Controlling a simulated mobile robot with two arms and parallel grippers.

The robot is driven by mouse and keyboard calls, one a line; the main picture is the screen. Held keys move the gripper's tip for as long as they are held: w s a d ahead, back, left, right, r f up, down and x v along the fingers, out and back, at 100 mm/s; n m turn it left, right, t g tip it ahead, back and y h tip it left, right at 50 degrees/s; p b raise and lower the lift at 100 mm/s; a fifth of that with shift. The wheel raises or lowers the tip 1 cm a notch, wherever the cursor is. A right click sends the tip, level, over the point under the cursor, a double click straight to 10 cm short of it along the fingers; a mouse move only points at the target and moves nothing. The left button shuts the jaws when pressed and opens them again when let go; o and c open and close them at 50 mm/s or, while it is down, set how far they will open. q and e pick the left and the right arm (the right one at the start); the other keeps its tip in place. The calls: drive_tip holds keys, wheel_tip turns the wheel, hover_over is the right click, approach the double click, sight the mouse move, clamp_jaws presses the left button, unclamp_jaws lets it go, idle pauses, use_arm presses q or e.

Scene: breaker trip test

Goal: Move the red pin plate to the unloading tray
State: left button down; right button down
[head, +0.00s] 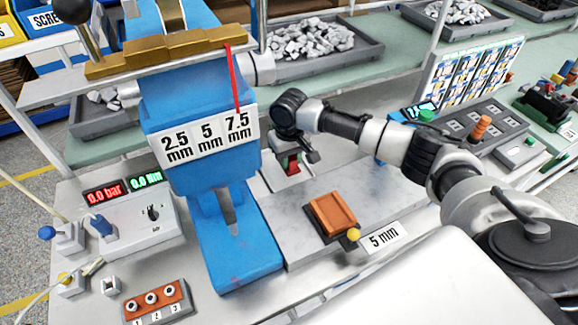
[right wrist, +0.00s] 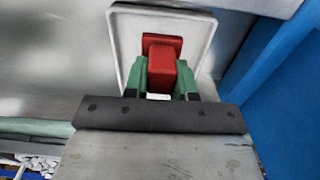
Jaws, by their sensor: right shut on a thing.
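The red pin plate (right wrist: 162,70) is a red block between the green fingertips of my right gripper (right wrist: 160,84) in the right wrist view. The gripper is shut on it. A pale tray (right wrist: 124,48) with a raised rim lies under and around the red plate; I cannot tell whether the plate touches it. In the head view the red plate (head: 291,167) shows small below my right wrist, over the pale tray (head: 268,172), just right of the blue press. My left gripper is not in view.
The blue press (head: 190,120) with thickness labels stands left of my right gripper. An orange block (head: 332,214) in a dark holder with a yellow knob (head: 353,234) sits in front, beside a 5 mm label (head: 384,238). A button panel (head: 480,125) is at right.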

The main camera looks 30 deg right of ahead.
drive_tip(key=shift+f+p, duration=0.35)
drive_tip(key=shift+f, duration=1.7)
drive_tip(key=c, duration=0.9)
unclamp_jaws()
drive_tip(key=shift+f, duration=0.15)
wheel_tip(320, 180, up, 12)
drive_tip(key=shift+r+b, duration=0.15)
drive_tip(key=shift+b, duration=0.75)
